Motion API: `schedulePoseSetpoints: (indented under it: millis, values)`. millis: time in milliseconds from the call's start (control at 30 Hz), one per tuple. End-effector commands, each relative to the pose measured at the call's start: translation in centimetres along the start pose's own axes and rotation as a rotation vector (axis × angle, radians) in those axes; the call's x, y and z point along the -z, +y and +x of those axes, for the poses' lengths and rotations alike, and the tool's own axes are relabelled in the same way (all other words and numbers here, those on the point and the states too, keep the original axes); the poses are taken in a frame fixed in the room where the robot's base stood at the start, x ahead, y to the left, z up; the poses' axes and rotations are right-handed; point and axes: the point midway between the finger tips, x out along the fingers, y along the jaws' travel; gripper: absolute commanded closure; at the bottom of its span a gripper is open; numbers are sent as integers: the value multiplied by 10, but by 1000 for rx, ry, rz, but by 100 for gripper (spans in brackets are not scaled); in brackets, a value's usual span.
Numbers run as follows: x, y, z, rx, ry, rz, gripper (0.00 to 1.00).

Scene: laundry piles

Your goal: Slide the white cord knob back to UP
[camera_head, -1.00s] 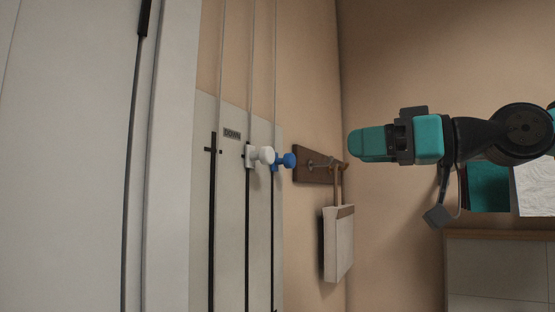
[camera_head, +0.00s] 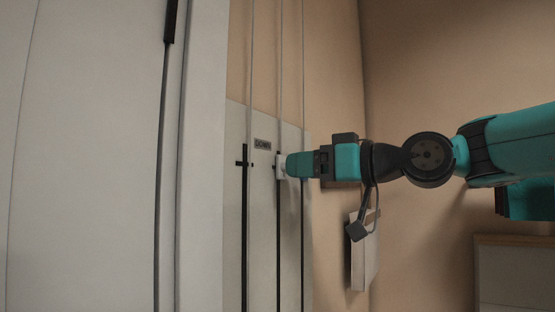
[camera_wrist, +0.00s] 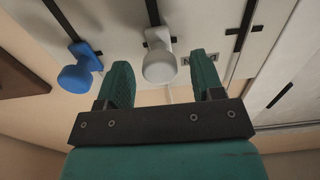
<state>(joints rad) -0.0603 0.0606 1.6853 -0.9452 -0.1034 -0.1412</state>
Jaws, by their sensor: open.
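The white cord knob (camera_wrist: 159,64) sits on the middle slot of the wall panel, near the slot's top end by the DOWN label. In the head view only a sliver of the white knob (camera_head: 281,166) shows, the rest hidden behind my gripper (camera_head: 290,165). In the wrist view my gripper (camera_wrist: 160,72) is open, and the white knob appears in the gap between its two teal fingers. I cannot tell whether either finger touches it.
A blue knob (camera_wrist: 80,70) is on the neighbouring slot, left of the fingers in the wrist view. A wooden hook rail (camera_wrist: 20,74) is farther left. A white hanging item (camera_head: 362,258) is below my arm. A pale door (camera_head: 90,150) stands left of the panel.

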Motion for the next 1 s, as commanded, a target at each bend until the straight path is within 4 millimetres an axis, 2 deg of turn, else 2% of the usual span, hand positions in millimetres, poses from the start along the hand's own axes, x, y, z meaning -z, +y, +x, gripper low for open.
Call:
schedulePoseSetpoints:
  millis: [467,733,867,1000]
  values:
    - [0,2,6,-15,0,0,39]
    - [0,2,7,-14,0,0,99]
    - [-1,2,7,-14,0,0,100]
    - [-10,2,7,-13,-1,0,100]
